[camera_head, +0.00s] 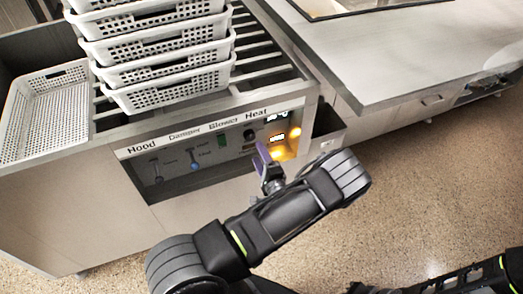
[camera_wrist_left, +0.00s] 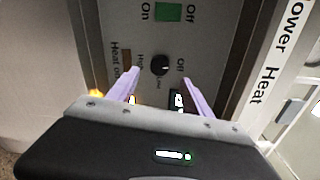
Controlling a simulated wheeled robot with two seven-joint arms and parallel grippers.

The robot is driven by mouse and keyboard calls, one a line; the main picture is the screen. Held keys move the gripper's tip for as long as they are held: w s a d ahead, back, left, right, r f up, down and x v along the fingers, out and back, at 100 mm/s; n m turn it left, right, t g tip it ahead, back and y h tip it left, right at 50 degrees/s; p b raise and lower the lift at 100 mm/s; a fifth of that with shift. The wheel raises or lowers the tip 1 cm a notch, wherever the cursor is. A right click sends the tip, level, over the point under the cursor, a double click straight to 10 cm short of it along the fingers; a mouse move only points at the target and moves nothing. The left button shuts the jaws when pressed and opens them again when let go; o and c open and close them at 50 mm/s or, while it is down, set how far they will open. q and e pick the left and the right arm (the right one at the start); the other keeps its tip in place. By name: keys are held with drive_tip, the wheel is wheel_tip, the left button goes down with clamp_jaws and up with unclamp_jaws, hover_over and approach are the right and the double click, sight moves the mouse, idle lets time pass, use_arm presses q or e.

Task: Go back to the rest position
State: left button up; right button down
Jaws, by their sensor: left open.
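My left gripper (camera_head: 264,156) is in front of the control panel (camera_head: 178,172) of the machine, near its right end. In the left wrist view its two pale purple fingers (camera_wrist_left: 161,80) are apart with nothing held between them. A black round knob (camera_wrist_left: 160,65) on the panel appears between and beyond the fingertips; the gap to it is hard to judge. The knob also shows in the head view (camera_head: 249,134). The lit displays are partly hidden behind the fingers in the wrist view. My right gripper is not in view.
A stack of white perforated baskets (camera_head: 165,52) stands on the slatted top of the machine. Another white basket (camera_head: 45,115) sits at its left end. A green switch (camera_wrist_left: 168,12) is on the panel. A grey counter (camera_head: 400,50) stands at right. Speckled floor (camera_head: 430,170) is open at right.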

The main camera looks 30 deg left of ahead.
use_arm(q)
drive_tip(key=s+f+n+g+h, duration=0.1)
drive_tip(key=s+f+n+g, duration=0.1)
drive_tip(key=s+f+g, duration=0.6)
drive_tip(key=s+f+n+g+h, duration=0.1)
drive_tip(key=s+n+g+h, duration=0.15)
drive_tip(key=s, duration=0.95)
drive_tip(key=s+d+f+g+h+p, duration=0.1)
drive_tip(key=s+d+f+g+h, duration=0.3)
drive_tip(key=s+d, duration=0.5)
drive_tip(key=s+d+r+n+h, duration=0.1)
drive_tip(key=s+d+n+h, duration=0.25)
drive_tip(key=d+h, duration=0.6)
drive_tip(key=w+d+r+n+t, duration=0.1)
drive_tip(key=w+d+r+t, duration=0.1)
drive_tip(key=w+d+r, duration=0.1)
drive_tip(key=w+d+r+n+t+h+p, duration=0.1)
drive_tip(key=w+d+r+t, duration=0.2)
drive_tip(key=w+d, duration=0.2)
drive_tip(key=d, duration=0.3)
drive_tip(key=shift+w+n, duration=0.35)
drive_tip(key=shift+n, duration=0.05)
